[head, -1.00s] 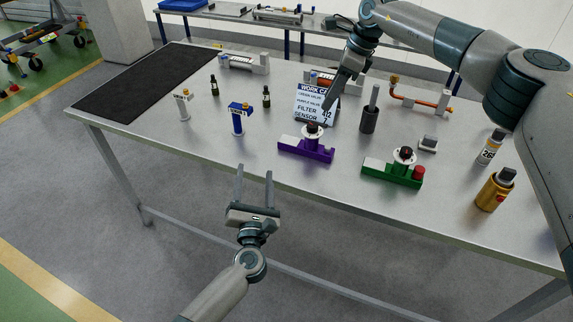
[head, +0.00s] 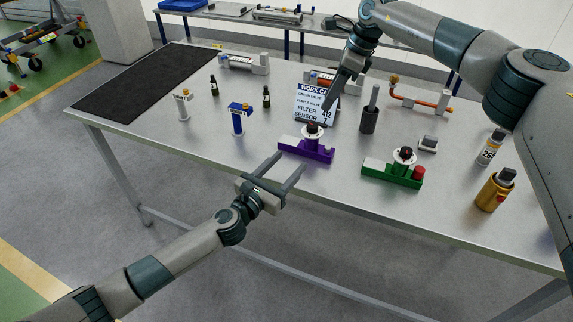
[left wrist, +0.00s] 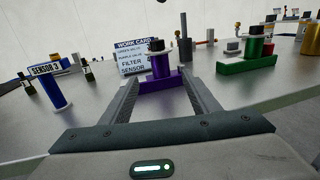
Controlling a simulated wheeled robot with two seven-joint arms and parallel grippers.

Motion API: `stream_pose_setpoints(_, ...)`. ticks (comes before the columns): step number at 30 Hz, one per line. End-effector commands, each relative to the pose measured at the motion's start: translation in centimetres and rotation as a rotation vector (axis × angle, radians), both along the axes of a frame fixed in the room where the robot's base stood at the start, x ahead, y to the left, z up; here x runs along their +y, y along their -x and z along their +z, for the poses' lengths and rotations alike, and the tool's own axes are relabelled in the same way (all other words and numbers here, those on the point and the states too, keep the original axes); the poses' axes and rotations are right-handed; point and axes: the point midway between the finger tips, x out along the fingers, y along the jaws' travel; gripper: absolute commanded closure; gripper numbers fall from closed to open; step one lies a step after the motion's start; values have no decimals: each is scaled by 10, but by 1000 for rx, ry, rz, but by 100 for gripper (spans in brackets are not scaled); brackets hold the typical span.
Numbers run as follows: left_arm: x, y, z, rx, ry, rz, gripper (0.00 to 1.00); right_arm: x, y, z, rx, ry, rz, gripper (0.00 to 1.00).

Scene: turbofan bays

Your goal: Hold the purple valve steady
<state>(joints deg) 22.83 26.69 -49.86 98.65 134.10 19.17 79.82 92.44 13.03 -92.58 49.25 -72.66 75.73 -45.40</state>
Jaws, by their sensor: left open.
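The purple valve (head: 318,153) sits upright near the table's front edge, with a white collar and a dark knob on top. In the left wrist view the purple valve (left wrist: 165,82) shows ahead, between the fingers. My left gripper (head: 291,159) is open and empty, its fingertips just in front of the valve; I cannot tell whether they touch it. My right gripper (head: 329,104) points down beside the work card (head: 309,103), above and behind the purple valve. Its fingers look close together, but whether they are shut is unclear.
The green valve (head: 391,174) with a red knob stands to the right. A blue sensor piece (head: 238,121) stands to the left. A dark cylinder (head: 369,119) is behind. A gold bottle (head: 494,190) is at the right. A black mat (head: 135,80) covers the table's left end.

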Motion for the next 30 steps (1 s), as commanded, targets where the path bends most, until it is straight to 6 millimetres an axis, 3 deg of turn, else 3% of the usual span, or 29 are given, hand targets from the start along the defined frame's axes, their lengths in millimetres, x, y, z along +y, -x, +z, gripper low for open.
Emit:
stream_pose_setpoints(8,-3,-6,0,-1,0,2,44,0,0,0,0,0,0,69)
stream_pose_setpoints(14,-13,-23,1,-3,-1,1,44,0,0,0,0,0,0,69)
stream_pose_setpoints(30,-55,-98,0,-1,0,2,44,0,0,0,0,0,0,69)
